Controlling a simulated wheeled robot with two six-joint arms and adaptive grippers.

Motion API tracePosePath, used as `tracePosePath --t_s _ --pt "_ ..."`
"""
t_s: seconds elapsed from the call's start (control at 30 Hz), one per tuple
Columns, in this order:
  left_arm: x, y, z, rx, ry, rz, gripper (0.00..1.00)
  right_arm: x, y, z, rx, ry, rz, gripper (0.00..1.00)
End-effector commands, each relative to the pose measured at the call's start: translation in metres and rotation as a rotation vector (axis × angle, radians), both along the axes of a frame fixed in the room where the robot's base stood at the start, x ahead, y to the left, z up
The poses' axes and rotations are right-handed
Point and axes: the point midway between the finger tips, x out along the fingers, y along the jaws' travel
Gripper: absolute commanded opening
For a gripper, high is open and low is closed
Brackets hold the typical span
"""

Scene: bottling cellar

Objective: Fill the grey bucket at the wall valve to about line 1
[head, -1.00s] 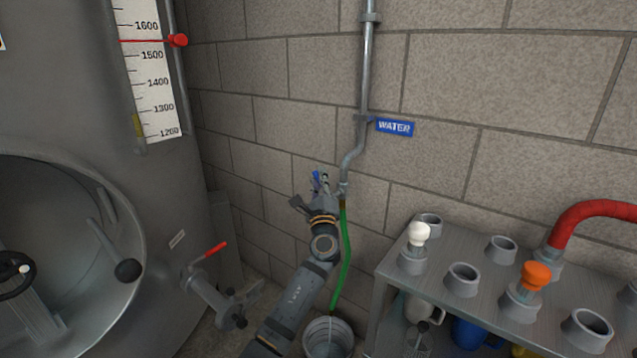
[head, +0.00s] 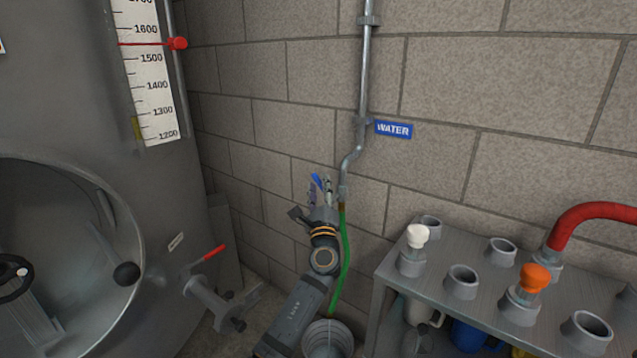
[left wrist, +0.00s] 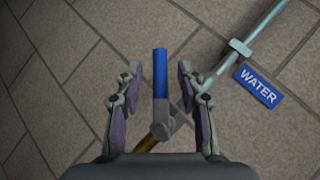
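The wall valve's blue lever (head: 317,181) sits on the grey water pipe, angled up and to the left of it. In the left wrist view the blue lever (left wrist: 160,75) stands between the fingers, with gaps on both sides. My left gripper (head: 313,202) is open around the lever; it also shows open in the left wrist view (left wrist: 160,90). A green hose (head: 344,255) hangs from the valve to the grey bucket (head: 327,343) on the floor. The bucket is cut off by the lower edge; its lines and water level cannot be made out. No stream shows at the hose end. My right gripper is out of view.
A metal rack (head: 455,240) with several sockets, a white-topped plug and an orange-topped plug stands at the right. A large tank (head: 70,110) with a scale is at the left, with a red-handled outlet (head: 212,255) low beside it. A blue WATER sign (head: 394,129) hangs by the pipe.

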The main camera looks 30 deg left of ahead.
Motion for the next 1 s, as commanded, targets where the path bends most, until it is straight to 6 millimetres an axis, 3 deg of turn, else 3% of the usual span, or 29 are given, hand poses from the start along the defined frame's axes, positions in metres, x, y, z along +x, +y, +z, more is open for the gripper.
tracePosePath --t_s 0.2,0.4,1.0 --pt "-0.041 -0.03 -0.024 -0.003 0.003 -0.001 0.38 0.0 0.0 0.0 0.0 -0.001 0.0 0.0" --pt "-0.065 -0.048 -0.037 -0.002 0.003 -0.001 0.38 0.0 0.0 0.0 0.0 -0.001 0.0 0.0" --pt "-0.071 -0.053 -0.041 -0.006 0.005 -0.004 0.38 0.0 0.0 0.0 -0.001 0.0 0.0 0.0"
